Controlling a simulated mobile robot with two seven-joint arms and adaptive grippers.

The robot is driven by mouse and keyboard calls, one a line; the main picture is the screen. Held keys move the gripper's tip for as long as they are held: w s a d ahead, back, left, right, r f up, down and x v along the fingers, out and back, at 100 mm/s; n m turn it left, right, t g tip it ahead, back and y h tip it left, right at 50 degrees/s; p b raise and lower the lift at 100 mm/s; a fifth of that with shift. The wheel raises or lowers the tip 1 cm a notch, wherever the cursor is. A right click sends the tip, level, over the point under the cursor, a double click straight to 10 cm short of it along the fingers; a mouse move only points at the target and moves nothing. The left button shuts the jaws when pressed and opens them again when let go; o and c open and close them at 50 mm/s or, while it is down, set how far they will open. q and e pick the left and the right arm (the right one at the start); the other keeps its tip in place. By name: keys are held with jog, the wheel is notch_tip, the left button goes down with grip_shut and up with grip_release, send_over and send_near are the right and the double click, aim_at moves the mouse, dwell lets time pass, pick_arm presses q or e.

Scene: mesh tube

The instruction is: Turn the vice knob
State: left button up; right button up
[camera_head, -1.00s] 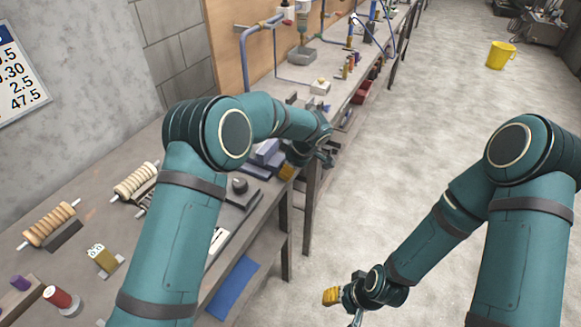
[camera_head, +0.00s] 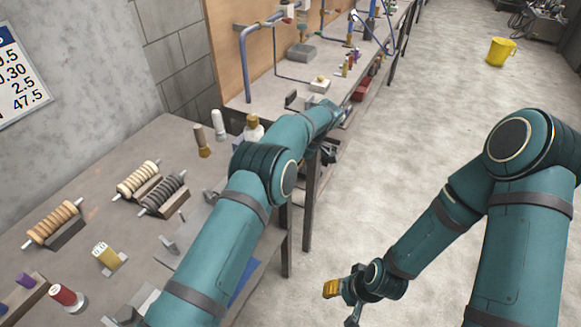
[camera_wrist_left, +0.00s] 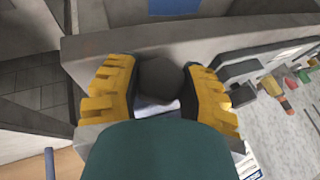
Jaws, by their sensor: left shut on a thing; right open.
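In the left wrist view, the yellow-padded fingers of my left gripper (camera_wrist_left: 153,66) are closed on a dark, rounded knob (camera_wrist_left: 161,80), one finger on each side. In the head view my left arm reaches over the workbench to its right edge, and its wrist hides the fingers and the knob. Most of the vice is hidden there too; I cannot tell the knob's turn angle. My right gripper (camera_head: 342,303) hangs open and empty over the floor at the bottom, away from the bench.
The workbench (camera_head: 90,190) carries ringed spools (camera_head: 52,223) on stands, a red cylinder (camera_head: 63,295) and small bottles (camera_head: 218,124). A farther bench holds pipes and a grey tray (camera_head: 301,52). The floor on the right is clear up to a yellow bucket (camera_head: 500,51).

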pick_arm(q)
jog(key=shift+f+g+b, duration=0.1)
jog(key=shift+g+b, duration=0.3)
jog(key=shift+b, duration=0.15)
dwell(0.5)
jog(key=o, duration=1.2)
jog(key=shift+r, duration=0.2)
